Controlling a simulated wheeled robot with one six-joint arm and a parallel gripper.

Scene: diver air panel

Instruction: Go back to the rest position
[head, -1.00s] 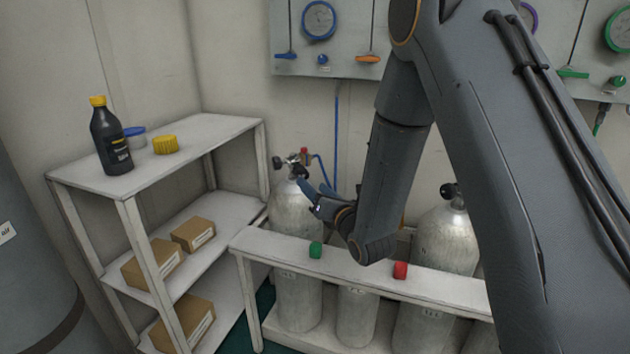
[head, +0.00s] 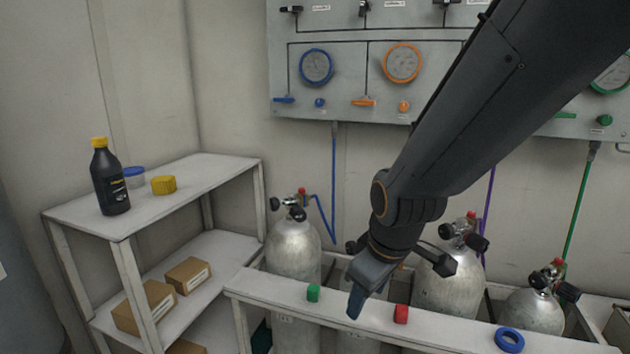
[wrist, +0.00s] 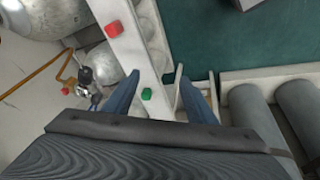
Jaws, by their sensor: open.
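My gripper (head: 357,300) hangs at the end of my arm in the head view, pointing down over the white rack rail, between the green block and the red block. The red block (head: 401,314) sits on the rail to the right. The rail (head: 450,328) runs along the front of the cylinders.
Silver cylinders, such as the left one (head: 293,250), stand behind the rail. A blue ring (head: 509,339) lies on the rail at right. A shelf (head: 200,172) at left holds a black bottle (head: 108,180) and a yellow item (head: 164,185). A gauge panel (head: 340,85) hangs on the wall.

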